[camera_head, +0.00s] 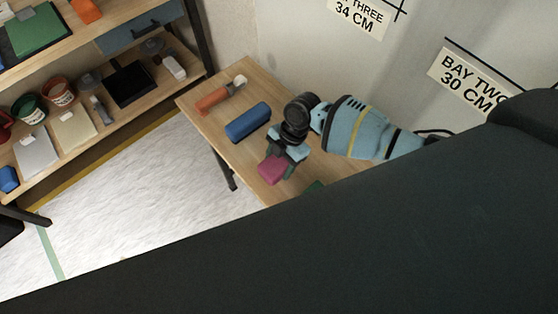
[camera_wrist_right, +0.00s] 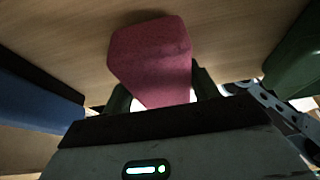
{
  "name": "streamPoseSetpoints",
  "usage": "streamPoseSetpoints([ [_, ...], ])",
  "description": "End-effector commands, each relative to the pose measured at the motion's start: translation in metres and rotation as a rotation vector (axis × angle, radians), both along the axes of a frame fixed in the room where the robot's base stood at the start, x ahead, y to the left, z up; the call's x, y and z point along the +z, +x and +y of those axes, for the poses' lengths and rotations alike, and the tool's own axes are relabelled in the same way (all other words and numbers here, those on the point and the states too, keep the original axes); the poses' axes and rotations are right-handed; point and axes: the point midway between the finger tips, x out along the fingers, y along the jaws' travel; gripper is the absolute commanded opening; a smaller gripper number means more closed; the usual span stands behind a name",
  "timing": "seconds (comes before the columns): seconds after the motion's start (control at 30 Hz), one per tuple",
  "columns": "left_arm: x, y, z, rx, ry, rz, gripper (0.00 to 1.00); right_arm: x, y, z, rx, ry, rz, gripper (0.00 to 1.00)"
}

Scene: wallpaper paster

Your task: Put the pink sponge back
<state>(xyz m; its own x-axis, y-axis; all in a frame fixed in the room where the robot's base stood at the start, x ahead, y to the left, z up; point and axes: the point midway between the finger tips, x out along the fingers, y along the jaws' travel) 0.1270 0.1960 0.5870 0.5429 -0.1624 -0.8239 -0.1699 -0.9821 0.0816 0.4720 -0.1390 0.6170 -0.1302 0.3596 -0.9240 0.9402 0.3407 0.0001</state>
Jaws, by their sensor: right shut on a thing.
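The pink sponge (camera_head: 273,168) is held in my right gripper (camera_head: 288,152) over the small wooden table (camera_head: 225,117), close to its front edge. In the right wrist view the pink sponge (camera_wrist_right: 150,55) sits between the two fingers (camera_wrist_right: 160,95), with wood behind it. I cannot tell whether the sponge touches the tabletop. My left gripper is not in view.
A blue block (camera_head: 248,122) and an orange-handled tool (camera_head: 220,95) lie on the table left of my gripper. A green thing (camera_head: 315,186) is partly hidden at right. A shelf (camera_head: 150,105) with pots and tools stands at left. White floor (camera_head: 150,195) lies between.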

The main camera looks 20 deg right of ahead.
Motion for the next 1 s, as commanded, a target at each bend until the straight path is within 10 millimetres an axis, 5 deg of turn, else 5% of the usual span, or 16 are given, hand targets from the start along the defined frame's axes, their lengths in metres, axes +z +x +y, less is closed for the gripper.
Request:
streamPoseSetpoints([
  [0.07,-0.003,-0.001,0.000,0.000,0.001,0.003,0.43,-0.004,0.000,0.000,0.000,0.001,0.001,0.36],
  [0.1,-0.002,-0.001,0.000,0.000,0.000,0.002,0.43,-0.003,0.000,0.000,0.000,0.000,0.000,0.65],
  [0.23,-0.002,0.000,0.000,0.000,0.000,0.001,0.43,-0.002,0.000,0.000,0.000,0.000,0.000,0.81],
  [0.6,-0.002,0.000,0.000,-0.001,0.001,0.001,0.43,-0.001,0.001,-0.001,0.001,0.000,-0.002,0.81],
  [1.0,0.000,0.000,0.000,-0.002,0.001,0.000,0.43,0.052,0.008,-0.027,0.001,0.000,-0.002,0.81],
])
